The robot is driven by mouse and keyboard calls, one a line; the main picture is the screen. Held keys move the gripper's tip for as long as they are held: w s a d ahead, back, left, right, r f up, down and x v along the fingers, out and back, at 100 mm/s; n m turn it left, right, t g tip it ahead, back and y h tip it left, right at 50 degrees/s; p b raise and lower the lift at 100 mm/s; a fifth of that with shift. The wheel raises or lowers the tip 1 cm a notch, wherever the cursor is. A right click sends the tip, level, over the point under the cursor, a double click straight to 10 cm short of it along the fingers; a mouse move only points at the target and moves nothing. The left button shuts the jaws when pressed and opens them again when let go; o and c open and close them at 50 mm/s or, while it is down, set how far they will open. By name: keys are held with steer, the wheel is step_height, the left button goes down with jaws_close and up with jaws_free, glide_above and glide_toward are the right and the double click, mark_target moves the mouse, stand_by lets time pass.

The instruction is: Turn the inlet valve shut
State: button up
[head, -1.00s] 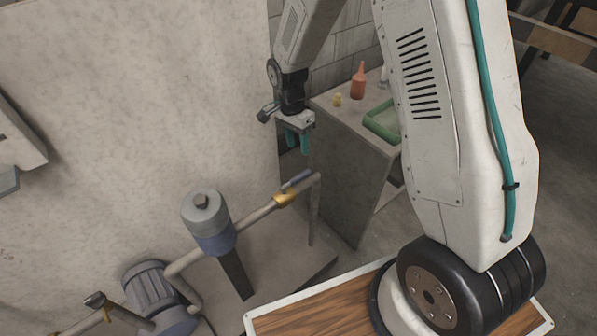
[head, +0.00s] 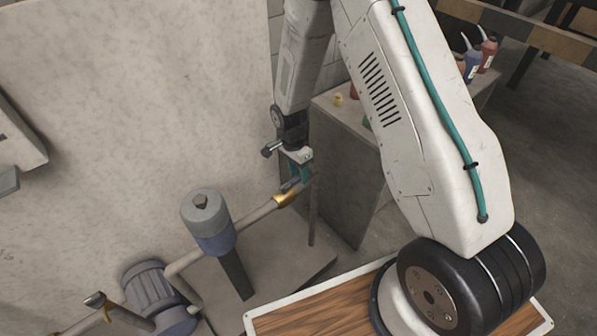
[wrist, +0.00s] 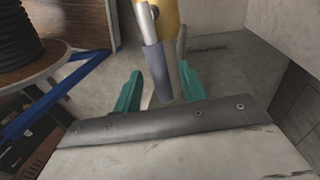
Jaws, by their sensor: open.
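A brass valve (head: 285,198) sits on the pipe at the right end of the pump line in the head view, with a blue-grey lever (head: 292,185) on it. In the wrist view its brass body (wrist: 169,14) is at the top, and the lever's blue-grey sleeve (wrist: 153,58) lies between the teal fingers. My gripper (head: 301,170) points down at this lever, and its fingers are open on either side of it. I cannot tell whether a finger touches it. Another valve (head: 95,300) with a dark handle shows at the lower left. No label shows which valve is the inlet.
The pump motor (head: 150,288) and a grey-blue cylinder (head: 208,222) stand left of the brass valve. A pale wall panel (head: 130,130) rises behind. A grey cabinet (head: 345,180) with bottles stands at the right, close beside the arm.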

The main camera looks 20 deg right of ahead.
jaws_close()
steer(key=shift+s+m, duration=0.1)
steer(key=shift+m, duration=0.2)
steer(key=s+a+m+y, duration=0.1)
steer(key=s+m, duration=0.3)
steer(key=m, duration=0.4)
steer(key=s+a+m+t+y, duration=0.1)
steer(key=s+a+m, duration=0.1)
steer(key=m, duration=0.7)
steer(key=shift+s+a+y, duration=0.25)
steer(key=shift+s+y, duration=0.15)
steer(key=shift+s, duration=0.5)
steer(key=shift+m, duration=0.3)
